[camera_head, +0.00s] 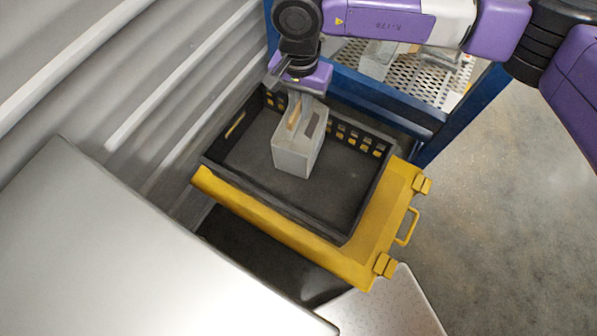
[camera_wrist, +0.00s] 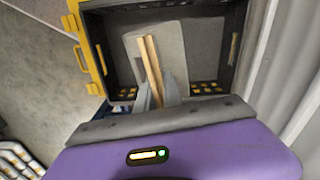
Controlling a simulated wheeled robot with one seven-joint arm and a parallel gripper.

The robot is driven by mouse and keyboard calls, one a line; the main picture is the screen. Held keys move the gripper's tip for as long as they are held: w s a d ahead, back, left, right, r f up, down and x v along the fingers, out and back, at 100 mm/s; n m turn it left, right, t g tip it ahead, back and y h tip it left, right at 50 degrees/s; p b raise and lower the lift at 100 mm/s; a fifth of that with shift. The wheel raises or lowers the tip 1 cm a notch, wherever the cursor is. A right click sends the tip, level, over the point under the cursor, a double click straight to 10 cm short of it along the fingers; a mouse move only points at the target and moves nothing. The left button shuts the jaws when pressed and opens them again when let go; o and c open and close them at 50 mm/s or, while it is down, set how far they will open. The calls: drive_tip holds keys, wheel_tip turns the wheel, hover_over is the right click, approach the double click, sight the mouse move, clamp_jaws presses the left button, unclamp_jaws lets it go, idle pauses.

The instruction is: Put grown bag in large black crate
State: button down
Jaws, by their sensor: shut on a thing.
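The grown bag (camera_head: 296,155) is a pale grey block-like bag with a tan strip along its top. It also shows in the wrist view (camera_wrist: 172,48). My gripper (camera_head: 296,108) is above it, shut on the tan strip, and its fingers also show in the wrist view (camera_wrist: 157,92). The large black crate (camera_head: 225,168) is open-topped with yellow-backed holes in its wall. The bag is over the crate's interior in the head view; whether it touches the crate floor I cannot tell. The crate is otherwise empty where I see it.
The crate rests on a yellow frame (camera_head: 375,250) with a handle at right. A blue rack (camera_head: 440,135) with a perforated shelf (camera_head: 425,83) stands behind, holding another pale bag (camera_head: 377,60). A corrugated wall is left, and a grey panel (camera_head: 110,250) fills the lower left.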

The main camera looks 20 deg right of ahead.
drive_tip(key=shift+w+a+r+m+b, duration=0.45)
drive_tip(key=shift+m+b, duration=0.1)
drive_tip(key=shift+m, duration=0.25)
wheel_tip(320, 180, down, 20)
drive_tip(key=shift+r, duration=0.2)
drive_tip(key=c, duration=1.9)
unclamp_jaws()
drive_tip(key=shift+f+b, duration=0.2)
drive_tip(key=shift+b, duration=0.1)
drive_tip(key=o, duration=0.4)
drive_tip(key=shift+r, duration=0.1)
wheel_tip(320, 180, up, 12)
drive_tip(key=shift+p, duration=0.4)
